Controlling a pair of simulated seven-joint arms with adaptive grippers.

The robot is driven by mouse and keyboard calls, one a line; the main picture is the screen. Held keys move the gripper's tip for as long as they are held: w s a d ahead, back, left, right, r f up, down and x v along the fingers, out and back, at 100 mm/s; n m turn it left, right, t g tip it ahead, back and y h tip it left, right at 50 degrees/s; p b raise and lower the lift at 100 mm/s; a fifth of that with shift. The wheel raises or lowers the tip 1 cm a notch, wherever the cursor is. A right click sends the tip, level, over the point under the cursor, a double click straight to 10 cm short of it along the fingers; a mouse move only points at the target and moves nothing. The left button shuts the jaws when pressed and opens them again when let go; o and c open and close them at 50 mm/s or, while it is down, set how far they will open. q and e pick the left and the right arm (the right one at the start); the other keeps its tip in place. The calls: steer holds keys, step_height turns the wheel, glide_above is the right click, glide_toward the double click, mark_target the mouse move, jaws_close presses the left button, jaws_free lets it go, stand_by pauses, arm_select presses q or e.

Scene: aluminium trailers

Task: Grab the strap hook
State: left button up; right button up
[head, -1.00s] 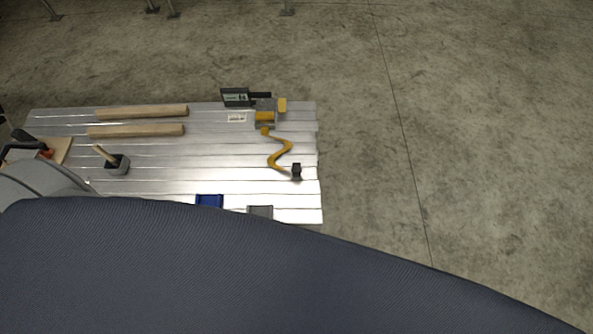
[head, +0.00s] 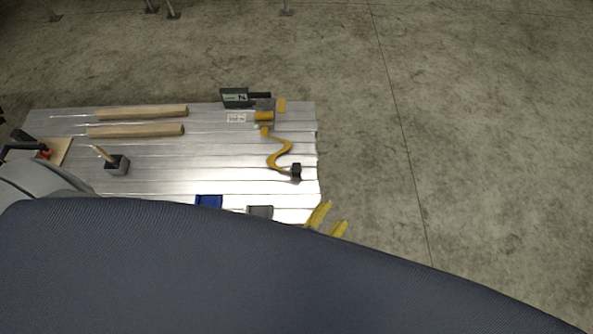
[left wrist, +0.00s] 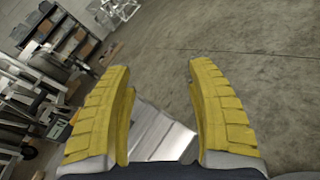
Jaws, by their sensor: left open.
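The strap hook (head: 296,170) is a small dark block at the near end of a wavy yellow strap (head: 282,150), lying near the right edge of the aluminium trailer bed (head: 215,160). My left gripper (head: 331,214) shows as two yellow fingers, open, at the bed's near right corner, nearer than the hook and to its right. In the left wrist view its fingers (left wrist: 158,75) are wide apart with nothing between them. Part of the bed (left wrist: 160,130) shows behind them there; I cannot make out the hook in that view. My right gripper is not in view.
A yellow-and-grey ratchet (head: 265,112) and a dark box (head: 235,97) stand at the far edge. Two wooden bars (head: 140,112), a grey block holding a stick (head: 117,165), and a blue piece (head: 209,201) lie leftward. Concrete floor (head: 480,150) is clear on the right.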

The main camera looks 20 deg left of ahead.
arm_select(q)
steer(key=w+a+n+t+y, duration=0.1)
steer(key=w+a+n+y, duration=0.1)
steer(key=a+n+y, duration=0.4)
steer(key=n+g+y, duration=0.3)
steer(key=n+y, duration=0.1)
steer(key=n, duration=0.4)
glide_toward(296, 169)
steer(key=x, duration=1.1)
jaws_close()
